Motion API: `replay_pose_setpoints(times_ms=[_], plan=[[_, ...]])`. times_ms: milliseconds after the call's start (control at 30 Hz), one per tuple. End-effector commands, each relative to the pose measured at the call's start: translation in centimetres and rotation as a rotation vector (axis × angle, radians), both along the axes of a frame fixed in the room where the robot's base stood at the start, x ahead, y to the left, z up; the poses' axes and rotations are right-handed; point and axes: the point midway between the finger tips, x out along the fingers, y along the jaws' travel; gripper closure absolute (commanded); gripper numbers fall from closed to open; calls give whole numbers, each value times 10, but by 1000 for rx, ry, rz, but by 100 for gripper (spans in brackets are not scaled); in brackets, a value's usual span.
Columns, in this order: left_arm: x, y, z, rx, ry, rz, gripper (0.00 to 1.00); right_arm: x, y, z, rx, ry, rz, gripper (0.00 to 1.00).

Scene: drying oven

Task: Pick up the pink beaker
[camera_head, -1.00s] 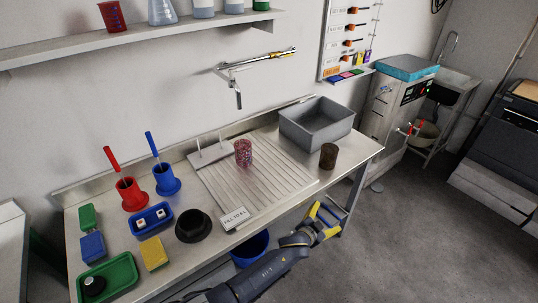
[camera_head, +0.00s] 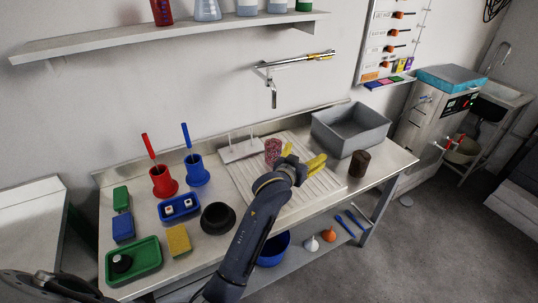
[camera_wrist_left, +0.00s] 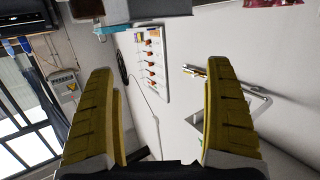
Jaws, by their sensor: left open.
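The pink beaker (camera_head: 272,151), speckled pink and red, stands upright on the ribbed drain board (camera_head: 243,182) toward its back, near a white pegged stand (camera_head: 240,151). My left gripper (camera_head: 304,157) is over the board, just right of the beaker and in front of it in the picture. Its yellow fingers are spread, with nothing between them. My right gripper is not in view.
A grey basin (camera_head: 350,128) and a dark brown beaker (camera_head: 359,164) stand to the right. A black bowl (camera_head: 217,218), red holder (camera_head: 163,182) and blue holder (camera_head: 197,171) are to the left. A shelf (camera_head: 170,37) with glassware hangs above.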

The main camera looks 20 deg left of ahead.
Motion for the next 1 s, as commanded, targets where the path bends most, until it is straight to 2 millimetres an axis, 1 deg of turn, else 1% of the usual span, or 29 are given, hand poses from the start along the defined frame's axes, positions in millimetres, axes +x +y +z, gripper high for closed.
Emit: replay_pose_setpoints(times_ms=[33, 100, 200, 300, 367, 467, 567, 800, 1000], plan=[[-8, 27, -5, -1, 23, 41, 14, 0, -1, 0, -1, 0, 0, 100], [-18, 59, -12, 3, 51, 90, 14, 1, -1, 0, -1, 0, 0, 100], [-31, 94, -19, 10, 83, 144, 14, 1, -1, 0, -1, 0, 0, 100], [-40, 116, -24, 16, 105, 177, 14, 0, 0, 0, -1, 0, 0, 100], [-43, 124, -26, 19, 113, 188, 14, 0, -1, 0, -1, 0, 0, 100], [-39, 130, -29, 21, 119, 197, 14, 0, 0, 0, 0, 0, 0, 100], [-26, 131, -33, 21, 119, 198, 14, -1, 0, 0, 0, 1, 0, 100], [14, 131, -46, 22, 120, 197, 14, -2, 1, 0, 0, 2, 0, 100], [44, 131, -54, 22, 119, 198, 14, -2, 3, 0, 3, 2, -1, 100]])
